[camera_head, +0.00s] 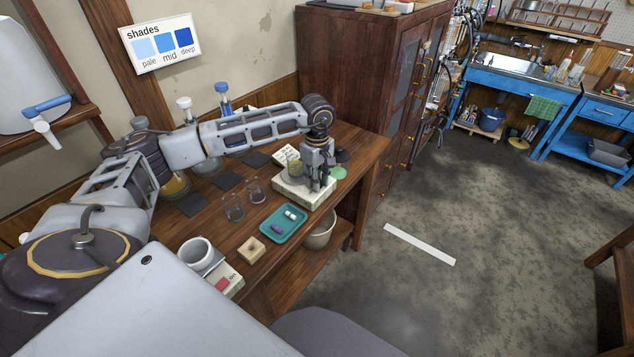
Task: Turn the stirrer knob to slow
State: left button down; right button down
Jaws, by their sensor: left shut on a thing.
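The stirrer (292,192) is a low cream-white box at the right end of the wooden bench. My left gripper (315,186) reaches down over the stirrer's right part, fingers pointing down and closed. It is shut on the stirrer knob, which the fingers hide. The knob's setting and markings cannot be read from here. My right gripper is not in view.
A dark cabinet (352,75) stands behind.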

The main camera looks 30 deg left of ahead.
pick_arm(q)
jog(key=shift+m+b, duration=0.3)
jog(key=shift+m, duration=0.3)
jog(key=shift+m+b, duration=0.3)
jog(key=shift+m, duration=0.2)
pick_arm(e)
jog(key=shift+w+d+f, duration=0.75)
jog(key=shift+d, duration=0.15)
pick_arm(q)
jog(key=c, duration=1.3)
grip_release()
jog(key=shift+o, duration=0.2)
